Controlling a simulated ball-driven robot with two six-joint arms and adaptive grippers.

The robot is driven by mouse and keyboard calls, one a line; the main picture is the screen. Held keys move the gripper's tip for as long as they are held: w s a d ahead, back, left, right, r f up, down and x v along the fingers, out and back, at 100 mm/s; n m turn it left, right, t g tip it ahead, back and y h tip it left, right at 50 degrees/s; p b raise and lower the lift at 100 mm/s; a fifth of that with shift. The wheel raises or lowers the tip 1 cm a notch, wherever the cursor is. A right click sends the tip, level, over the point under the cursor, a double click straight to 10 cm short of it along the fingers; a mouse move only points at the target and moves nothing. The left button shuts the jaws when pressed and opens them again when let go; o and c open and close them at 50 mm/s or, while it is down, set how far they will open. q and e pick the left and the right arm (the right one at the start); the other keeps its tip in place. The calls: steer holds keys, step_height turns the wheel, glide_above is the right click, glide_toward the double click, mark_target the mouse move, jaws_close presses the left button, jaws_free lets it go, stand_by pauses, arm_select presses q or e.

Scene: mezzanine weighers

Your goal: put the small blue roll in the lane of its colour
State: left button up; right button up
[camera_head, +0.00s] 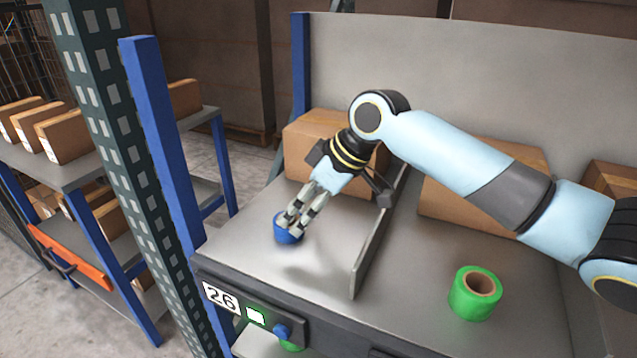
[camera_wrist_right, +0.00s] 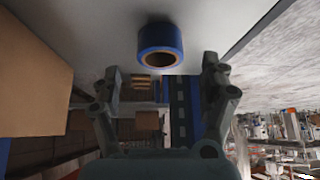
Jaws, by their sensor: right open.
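The small blue roll (camera_head: 284,236) stands on the grey shelf, left of a metal divider (camera_head: 370,248). In the right wrist view the blue roll (camera_wrist_right: 158,37) is a short cylinder with a brown core, just beyond my fingertips. My right gripper (camera_head: 299,212) points down at the roll, and its fingers partly cover it in the head view. In the wrist view the right gripper (camera_wrist_right: 160,80) is open, its fingers spread wider than the roll, with nothing held. My left gripper is out of view. No lane colour marking is clear.
A green roll (camera_head: 475,293) stands right of the divider. Cardboard boxes stand behind, one at left (camera_head: 309,135) and one at right (camera_head: 465,195). A blue post (camera_head: 160,130) rises at the shelf's left. The front edge has a plate marked 26 (camera_head: 221,297).

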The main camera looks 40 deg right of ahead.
steer(key=v, duration=0.7)
steer(key=shift+r+p, duration=0.15)
steer(key=shift+p, duration=0.3)
steer(key=shift+s+d, duration=0.1)
